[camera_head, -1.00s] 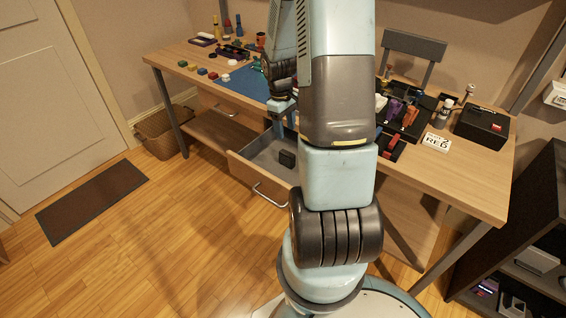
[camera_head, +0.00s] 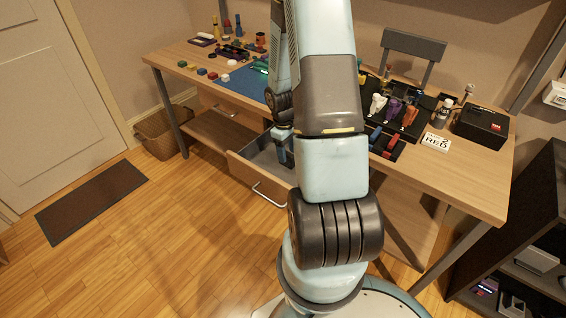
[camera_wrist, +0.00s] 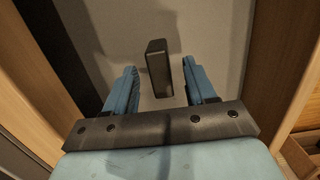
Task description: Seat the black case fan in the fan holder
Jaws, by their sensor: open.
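The black case fan (camera_wrist: 158,68) stands on edge on the grey floor of the open drawer (camera_head: 243,166). In the wrist view it shows as a thin dark block between and slightly beyond the two blue fingers of my gripper (camera_wrist: 160,80). My gripper is open, with a gap between the fan and each finger. In the head view my gripper (camera_head: 284,152) reaches down into the drawer, and the fan is hidden behind it. I cannot make out the fan holder; my arm covers the middle of the desk.
The drawer's wooden front (camera_head: 256,178) and side walls are close around my gripper.

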